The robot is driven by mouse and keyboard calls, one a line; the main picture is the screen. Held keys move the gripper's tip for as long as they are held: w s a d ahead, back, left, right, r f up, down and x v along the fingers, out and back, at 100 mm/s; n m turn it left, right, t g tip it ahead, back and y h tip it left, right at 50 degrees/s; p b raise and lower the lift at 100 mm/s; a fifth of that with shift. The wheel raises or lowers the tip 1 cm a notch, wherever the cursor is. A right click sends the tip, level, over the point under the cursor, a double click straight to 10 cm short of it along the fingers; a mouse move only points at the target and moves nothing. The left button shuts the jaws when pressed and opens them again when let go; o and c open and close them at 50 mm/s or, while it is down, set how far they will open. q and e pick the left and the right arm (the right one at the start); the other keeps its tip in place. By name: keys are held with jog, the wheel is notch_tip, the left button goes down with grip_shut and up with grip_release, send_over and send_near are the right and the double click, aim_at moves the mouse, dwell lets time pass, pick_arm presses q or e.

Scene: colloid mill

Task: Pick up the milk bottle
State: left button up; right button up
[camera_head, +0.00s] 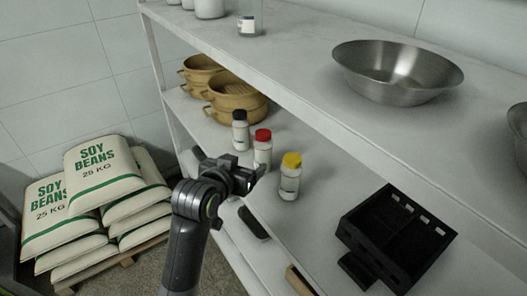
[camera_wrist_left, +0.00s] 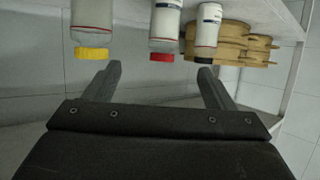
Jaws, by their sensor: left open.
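Three small white bottles stand upright in a row on the middle shelf: one with a black cap (camera_head: 240,136), one with a red cap (camera_head: 263,152) and one with a yellow cap (camera_head: 290,182). I cannot tell from their labels which is the milk bottle. My left gripper (camera_head: 255,175) is open and empty at the shelf's front, close to the red-capped and yellow-capped bottles. The left wrist view is upside down: the red-capped bottle (camera_wrist_left: 166,28) appears beyond the gap between the fingers (camera_wrist_left: 159,72), the yellow-capped bottle (camera_wrist_left: 92,22) and black-capped bottle (camera_wrist_left: 206,30) to either side.
Wooden steamer baskets (camera_head: 236,97) stand behind the bottles. A black slotted tray (camera_head: 352,268) is on the shelf at right. The upper shelf (camera_head: 290,50) overhangs and holds a steel bowl (camera_head: 397,75). Soy bean sacks (camera_head: 100,175) are stacked at left.

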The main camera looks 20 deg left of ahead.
aim_at(260, 148)
pick_arm(q)
jog(key=p+x, duration=0.2)
jog(key=x, duration=0.9)
jog(key=shift+w+a, duration=0.1)
jog(key=shift+w, duration=0.25)
jog(key=shift+w+a+f+p, duration=0.1)
jog(key=shift+w+p, duration=0.35)
jog(key=shift+w, duration=0.25)
jog(key=shift+p+x, duration=0.5)
jog(key=shift+x, duration=1.4)
jog(key=shift+a+f, duration=0.1)
jog(key=c, duration=1.2)
